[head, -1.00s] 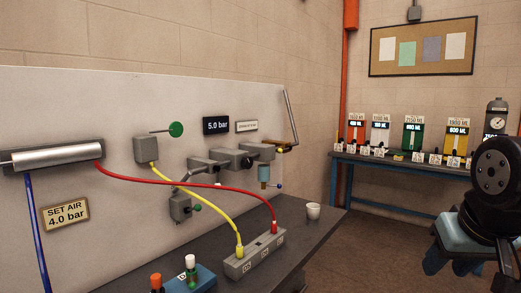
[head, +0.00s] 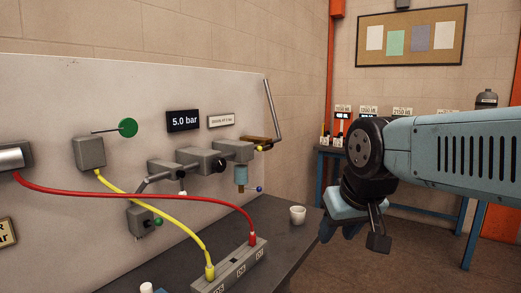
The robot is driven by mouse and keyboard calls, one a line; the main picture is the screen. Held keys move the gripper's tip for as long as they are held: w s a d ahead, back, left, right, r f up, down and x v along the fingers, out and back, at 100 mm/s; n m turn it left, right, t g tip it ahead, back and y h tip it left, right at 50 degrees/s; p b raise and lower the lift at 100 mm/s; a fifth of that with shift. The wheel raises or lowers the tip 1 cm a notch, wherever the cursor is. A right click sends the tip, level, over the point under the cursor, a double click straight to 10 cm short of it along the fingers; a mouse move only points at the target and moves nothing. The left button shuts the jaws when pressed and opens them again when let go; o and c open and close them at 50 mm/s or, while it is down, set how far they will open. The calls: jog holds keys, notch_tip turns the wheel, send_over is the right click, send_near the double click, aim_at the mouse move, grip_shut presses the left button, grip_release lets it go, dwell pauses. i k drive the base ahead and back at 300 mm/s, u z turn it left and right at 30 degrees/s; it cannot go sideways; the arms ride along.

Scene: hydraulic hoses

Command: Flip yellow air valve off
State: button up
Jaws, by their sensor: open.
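The air valve (head: 258,140) sits at the right end of the row of grey fittings on the panel, in the head view. It has a brownish-yellow handle and a small yellow end. A long grey rod (head: 273,108) rises beside it; I cannot tell whether it belongs to the valve. My gripper (head: 353,238) is right of the valve, lower and apart from it, pointing down. Its two fingers are spread and nothing shows between them.
The panel (head: 60,100) stands behind the bench (head: 285,238). A white cup (head: 297,214) stands near the bench's right edge. A red hose (head: 130,195) and a yellow hose (head: 165,215) run to a grey manifold (head: 235,268). A blue table (head: 430,200) stands behind my arm.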

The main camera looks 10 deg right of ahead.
aim_at(259, 148)
jog(key=z, duration=0.1)
jog(key=k, duration=0.9)
jog(key=u, duration=0.2)
jog(key=i, duration=0.9)
jog(key=z, duration=0.05)
jog(key=k, duration=0.65)
jog(key=z, duration=0.5)
jog(key=i, duration=1.45)
jog(key=u, duration=0.2)
